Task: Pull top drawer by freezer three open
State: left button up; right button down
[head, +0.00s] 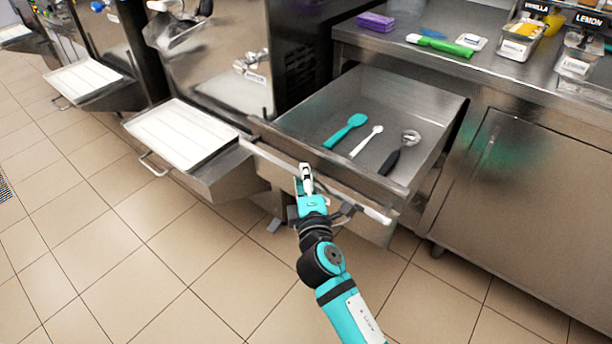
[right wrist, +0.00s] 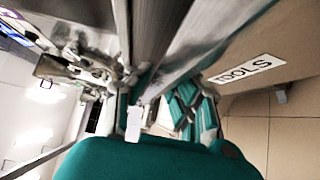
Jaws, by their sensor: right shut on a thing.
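The top drawer (head: 400,112) beside the nearest freezer (head: 215,50) is pulled well out from under the counter. In it lie a teal spatula (head: 345,131), a white spoon (head: 366,141) and a dark-handled scoop (head: 400,153). A long bar handle (head: 374,214) runs along its front. My right gripper (head: 306,176) is shut on this handle, left of its middle. The right wrist view shows the fingers (right wrist: 160,112) close against the drawer front, with a "TOOLS" label (right wrist: 246,79) on it. The fingers hide the gripped part of the handle. My left gripper is not in view.
A white tray (head: 183,134) on a shelf juts out left of the drawer, with more trays farther left. The counter (head: 400,58) above holds a purple stack (head: 375,21), a green-handled tool (head: 446,46) and ingredient tubs (head: 520,40). Tiled floor in front is clear.

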jog(key=shift+r, duration=0.1)
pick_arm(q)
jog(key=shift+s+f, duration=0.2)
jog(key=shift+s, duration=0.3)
pick_arm(e)
jog(key=c, duration=1.2)
grip_release()
jog(key=shift+s, duration=0.15)
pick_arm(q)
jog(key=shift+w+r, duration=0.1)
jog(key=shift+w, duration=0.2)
pick_arm(e)
jog(key=s+d, duration=0.2)
jog(key=s, duration=0.9)
jog(key=shift+s, duration=0.3)
